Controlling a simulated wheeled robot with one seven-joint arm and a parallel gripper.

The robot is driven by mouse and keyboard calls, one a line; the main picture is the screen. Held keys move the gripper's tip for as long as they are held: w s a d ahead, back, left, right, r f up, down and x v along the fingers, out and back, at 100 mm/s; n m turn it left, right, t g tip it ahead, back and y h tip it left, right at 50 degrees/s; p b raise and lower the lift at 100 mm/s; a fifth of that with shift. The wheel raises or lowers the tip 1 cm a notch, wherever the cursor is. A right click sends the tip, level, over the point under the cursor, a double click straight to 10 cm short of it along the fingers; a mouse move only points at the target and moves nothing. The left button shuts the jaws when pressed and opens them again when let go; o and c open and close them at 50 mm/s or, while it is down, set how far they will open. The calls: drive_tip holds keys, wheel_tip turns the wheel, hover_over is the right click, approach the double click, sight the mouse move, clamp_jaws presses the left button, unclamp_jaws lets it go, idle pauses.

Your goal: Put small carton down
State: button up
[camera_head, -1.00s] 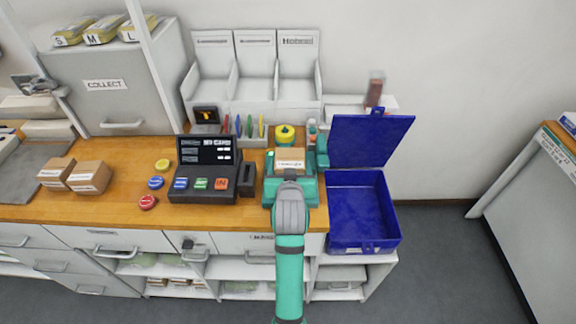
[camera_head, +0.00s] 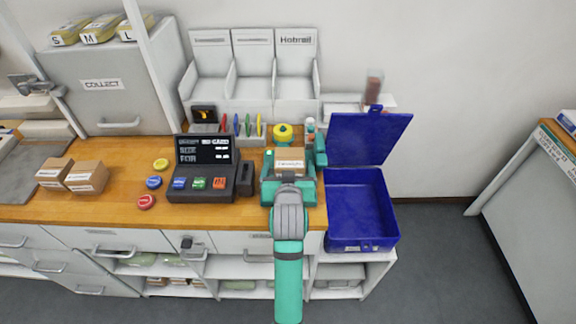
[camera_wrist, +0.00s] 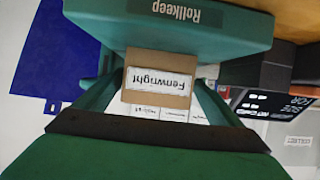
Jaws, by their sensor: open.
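The small carton (camera_head: 290,158) is brown with a white label and sits at the teal device (camera_head: 267,190) on the counter, just beyond my gripper (camera_head: 289,176). In the wrist view the carton (camera_wrist: 158,62) shows an upside-down "Fenwright" label. It lies between the two teal fingers of my gripper (camera_wrist: 158,98), which is open. The teal device (camera_wrist: 235,30) is marked "Rollkeep" there. My wrist hides part of the device in the head view, and I cannot tell whether the carton's underside rests fully on it.
A blue open-lidded box (camera_head: 362,207) stands right of the device. A dark register (camera_head: 203,170) and coloured buttons (camera_head: 153,183) are to its left. Two more cartons (camera_head: 88,176) sit at the far left. White bins (camera_head: 253,75) stand behind. Bare counter (camera_head: 120,205) shows at left.

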drive_tip(key=v, duration=1)
